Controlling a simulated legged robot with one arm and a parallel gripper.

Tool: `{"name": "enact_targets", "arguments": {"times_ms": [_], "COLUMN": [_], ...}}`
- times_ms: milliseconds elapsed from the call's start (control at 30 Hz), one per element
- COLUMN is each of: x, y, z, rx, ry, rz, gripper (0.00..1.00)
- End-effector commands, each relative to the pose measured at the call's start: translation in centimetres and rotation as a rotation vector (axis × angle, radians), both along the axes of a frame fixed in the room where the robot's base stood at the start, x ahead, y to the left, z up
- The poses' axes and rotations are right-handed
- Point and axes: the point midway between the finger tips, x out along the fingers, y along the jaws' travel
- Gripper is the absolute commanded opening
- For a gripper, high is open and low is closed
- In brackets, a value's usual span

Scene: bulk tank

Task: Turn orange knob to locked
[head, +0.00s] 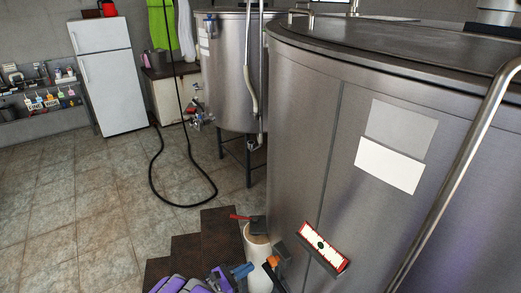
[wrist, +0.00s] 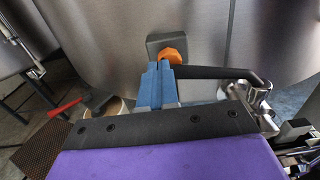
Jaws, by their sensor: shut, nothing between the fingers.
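The orange knob (wrist: 172,56) sits on a dark grey box (wrist: 158,42) at the side of the steel tank in the wrist view. In the head view the orange knob (head: 272,261) is small, low in the middle. My gripper (wrist: 158,68) has blue fingers that are shut and empty. Their tips are just in front of the knob and hide its lower left part. I cannot tell whether they touch it. In the head view my gripper (head: 243,270) is left of the knob. The knob's lock marking is not readable.
A black lever handle (wrist: 215,72) and a metal valve (wrist: 250,90) are close to the right of the fingers. A white bucket (head: 257,247) and a red-handled tool (head: 241,217) are near the tank. Open tiled floor (head: 90,215) is at left, with a black hose (head: 155,180).

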Motion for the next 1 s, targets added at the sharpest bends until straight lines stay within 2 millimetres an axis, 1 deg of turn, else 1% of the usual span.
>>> {"name": "enact_targets", "arguments": {"times_ms": [167,267,600,700,1000], "x": [0.4,0.8,3.1,3.6,4.2], "y": [-0.1,-0.7,-4.1,-4.8,-5.9], "z": [0.0,0.0,0.1,0.0,0.1], "rx": [0.001,0.001,0.001,0.001,0.001], "ry": [-0.001,0.000,-0.002,-0.001,-0.002], "rz": [-0.001,-0.001,-0.002,-0.003,-0.004], "gripper": [0.00,0.00,0.00,0.00,0.00]}}
